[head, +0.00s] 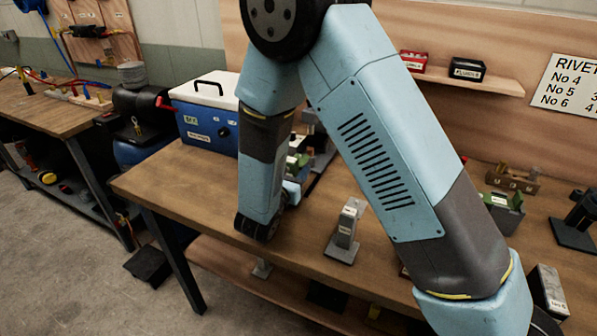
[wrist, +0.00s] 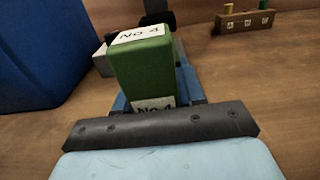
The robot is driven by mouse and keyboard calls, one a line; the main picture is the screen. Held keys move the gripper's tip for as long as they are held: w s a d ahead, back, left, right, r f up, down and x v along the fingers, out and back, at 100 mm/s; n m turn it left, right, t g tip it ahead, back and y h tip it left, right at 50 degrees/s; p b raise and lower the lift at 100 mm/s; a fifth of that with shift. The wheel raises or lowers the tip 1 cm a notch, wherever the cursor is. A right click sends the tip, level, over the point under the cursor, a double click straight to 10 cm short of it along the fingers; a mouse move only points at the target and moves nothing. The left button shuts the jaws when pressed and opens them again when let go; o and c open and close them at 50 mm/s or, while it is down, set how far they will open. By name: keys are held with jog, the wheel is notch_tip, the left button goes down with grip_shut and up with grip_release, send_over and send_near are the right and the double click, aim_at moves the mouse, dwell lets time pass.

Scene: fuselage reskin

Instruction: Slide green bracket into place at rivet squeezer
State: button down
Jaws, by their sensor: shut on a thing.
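The green bracket (wrist: 142,70), a block with "No 4" labels on its top and near face, stands upright in the middle of the wrist view. My gripper (wrist: 153,92) is shut on it, with blue finger parts low on both sides. In the head view, my arm hides most of the gripper (head: 293,187); a bit of green (head: 292,160) shows beside the arm. A dark upright part (wrist: 157,18), probably the rivet squeezer, is right behind the bracket. In the head view, a dark device (head: 320,150) is there too. The bracket hides any contact between them.
A blue cooler (head: 207,122) with a white lid stands close on the left. A grey labelled stand (head: 345,235) is nearer the table's front edge. A wooden peg block (head: 512,180), a green holder (head: 503,213) and a black device (head: 578,222) stand on the right.

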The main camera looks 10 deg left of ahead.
jog(key=c, duration=0.7)
grip_release()
jog(key=v, duration=1.2)
jog(key=shift+r, duration=0.1)
